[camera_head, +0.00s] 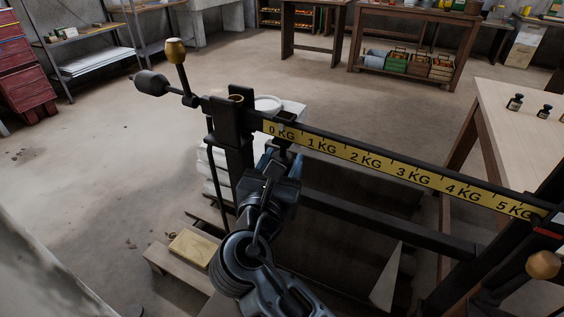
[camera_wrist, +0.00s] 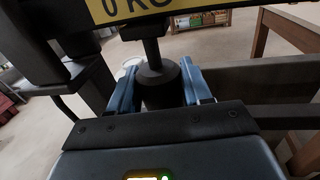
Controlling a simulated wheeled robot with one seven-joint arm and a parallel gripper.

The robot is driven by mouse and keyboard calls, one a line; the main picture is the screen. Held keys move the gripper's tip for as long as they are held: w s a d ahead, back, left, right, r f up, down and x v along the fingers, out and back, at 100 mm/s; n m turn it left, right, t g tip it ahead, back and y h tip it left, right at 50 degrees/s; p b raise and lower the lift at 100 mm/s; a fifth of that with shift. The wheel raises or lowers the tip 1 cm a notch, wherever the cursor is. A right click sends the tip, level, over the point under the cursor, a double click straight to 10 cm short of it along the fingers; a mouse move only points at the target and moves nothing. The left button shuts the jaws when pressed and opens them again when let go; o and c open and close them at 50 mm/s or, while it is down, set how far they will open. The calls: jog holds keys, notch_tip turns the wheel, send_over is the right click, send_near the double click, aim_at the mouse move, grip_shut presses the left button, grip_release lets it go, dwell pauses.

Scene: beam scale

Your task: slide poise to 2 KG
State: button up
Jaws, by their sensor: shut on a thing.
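The beam scale's yellow strip (camera_head: 400,170) runs from 0 KG at the left to 5 KG at the right along the dark beam. The poise (camera_wrist: 160,84) is a dark rounded weight hanging from the beam by a short stem. In the wrist view it hangs just under the 0 KG mark (camera_wrist: 125,8). My gripper (camera_wrist: 155,88) has its blue fingers on both sides of the poise and is shut on it. In the head view my gripper (camera_head: 283,158) is below the beam near 0 KG and hides most of the poise.
A wooden table (camera_head: 515,105) with small dark weights (camera_head: 514,102) stands at the right. A lower dark rail (camera_head: 390,222) runs under the beam. A wooden knob (camera_head: 543,264) is at the lower right. The space under the strip right of my gripper looks clear.

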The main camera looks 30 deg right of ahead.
grip_shut()
jog(key=s+d+p, duration=0.7)
jog(key=s+d, duration=0.1)
jog(key=s, duration=0.3)
jog(key=shift+s+f, duration=0.2)
jog(key=shift+f, duration=0.25)
jog(key=shift+d, duration=0.1)
jog(key=o, duration=0.8)
grip_release()
jog(key=b+v, duration=0.1)
jog(key=v, duration=0.7)
jog(key=shift+w, duration=0.1)
